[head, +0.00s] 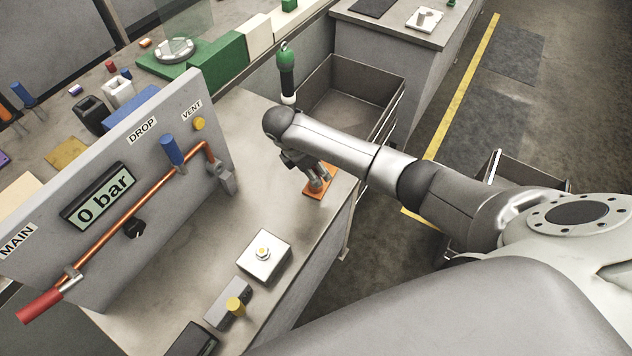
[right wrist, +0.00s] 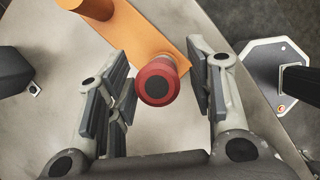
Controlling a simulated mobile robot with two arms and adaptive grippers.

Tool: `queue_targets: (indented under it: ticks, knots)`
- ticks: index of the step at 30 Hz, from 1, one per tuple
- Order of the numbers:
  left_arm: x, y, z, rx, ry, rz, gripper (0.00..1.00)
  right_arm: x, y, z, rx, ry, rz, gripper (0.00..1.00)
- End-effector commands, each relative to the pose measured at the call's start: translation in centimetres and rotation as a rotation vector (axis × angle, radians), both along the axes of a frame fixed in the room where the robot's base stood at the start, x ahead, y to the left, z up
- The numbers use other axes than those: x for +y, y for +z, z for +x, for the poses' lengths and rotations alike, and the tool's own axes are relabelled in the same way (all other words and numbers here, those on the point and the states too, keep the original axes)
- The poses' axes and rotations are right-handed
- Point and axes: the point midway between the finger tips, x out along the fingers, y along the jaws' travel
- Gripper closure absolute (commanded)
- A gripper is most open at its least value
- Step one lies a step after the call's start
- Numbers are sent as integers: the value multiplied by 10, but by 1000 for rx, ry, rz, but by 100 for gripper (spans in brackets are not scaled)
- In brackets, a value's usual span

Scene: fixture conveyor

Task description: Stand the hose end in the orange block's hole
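The orange block (head: 313,194) lies on the grey bench near its right edge, under my right gripper (head: 318,178). In the right wrist view the orange block (right wrist: 150,35) runs up behind the fingers. A red round end with a dark centre (right wrist: 157,82), which looks like the hose end, stands at the block's near end, pointing at the camera. My right gripper (right wrist: 158,92) is open around it, with a gap on both sides. How deep it sits in the hole is hidden. My left gripper is not in view.
A grey panel (head: 115,200) with a copper pipe and a "0 bar" display stands left. A white box with a button (head: 264,255) sits nearer on the bench. A green-and-black post (head: 287,75) and an open grey bin (head: 355,85) are behind my right arm.

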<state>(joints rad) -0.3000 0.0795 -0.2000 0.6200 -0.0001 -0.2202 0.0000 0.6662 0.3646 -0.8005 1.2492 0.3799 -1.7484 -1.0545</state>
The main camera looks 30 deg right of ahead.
Motion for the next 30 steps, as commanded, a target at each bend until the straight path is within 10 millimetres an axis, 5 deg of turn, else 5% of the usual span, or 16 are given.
queue_targets:
  ticks: [13,24,30]
  knots:
    - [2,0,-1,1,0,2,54,4,11,1,-3,0,1,48]
    - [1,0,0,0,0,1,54,34,88,2,-4,3,1,48]
    - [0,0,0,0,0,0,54,40,105,3,-7,3,-1,48]
